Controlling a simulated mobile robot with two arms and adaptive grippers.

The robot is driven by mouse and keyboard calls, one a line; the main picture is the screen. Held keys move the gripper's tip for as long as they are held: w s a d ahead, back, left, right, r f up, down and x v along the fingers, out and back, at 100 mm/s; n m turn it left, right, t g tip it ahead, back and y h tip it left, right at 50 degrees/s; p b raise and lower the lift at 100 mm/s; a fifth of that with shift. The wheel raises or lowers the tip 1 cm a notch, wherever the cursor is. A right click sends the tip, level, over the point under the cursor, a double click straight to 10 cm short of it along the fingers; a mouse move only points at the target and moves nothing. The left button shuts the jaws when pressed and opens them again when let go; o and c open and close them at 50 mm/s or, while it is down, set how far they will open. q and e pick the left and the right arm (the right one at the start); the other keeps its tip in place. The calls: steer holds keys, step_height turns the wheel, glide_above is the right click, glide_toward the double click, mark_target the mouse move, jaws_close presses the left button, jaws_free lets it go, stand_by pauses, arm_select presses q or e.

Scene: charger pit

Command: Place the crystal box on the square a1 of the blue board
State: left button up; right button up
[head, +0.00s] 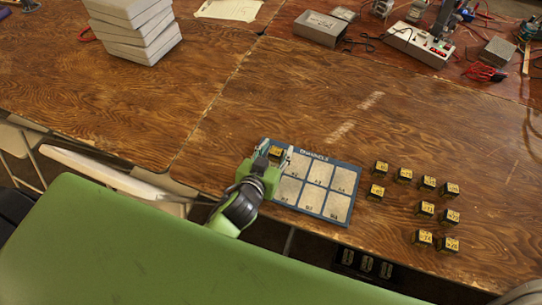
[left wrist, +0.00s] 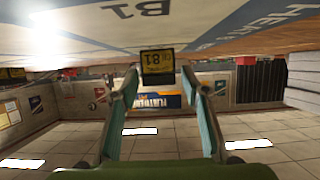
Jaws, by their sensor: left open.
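The blue board (head: 327,219) lies flat on the wooden table, with pale squares in rows. A small black box with a yellow label (head: 276,152) is at the board's upper left corner, and the square under it is hidden. The box also shows in the left wrist view (left wrist: 158,62), its label upside down and reading like 81. A square marked B1 (left wrist: 148,9) is near it. My right gripper is not in view.
Several similar black boxes (head: 427,208) stand right of the board. Grey stacked blocks (head: 130,28) stand at the back left; a metal box (head: 320,28) and a power strip (head: 418,43) at the back right. The table behind the board is clear.

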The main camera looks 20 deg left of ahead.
arm_select(q)
steer(key=b+v, duration=0.1)
steer(key=v, duration=0.9)
steer(key=shift+s, duration=0.4)
steer(key=shift+s+r, duration=0.35)
steer(key=shift+s, duration=0.15)
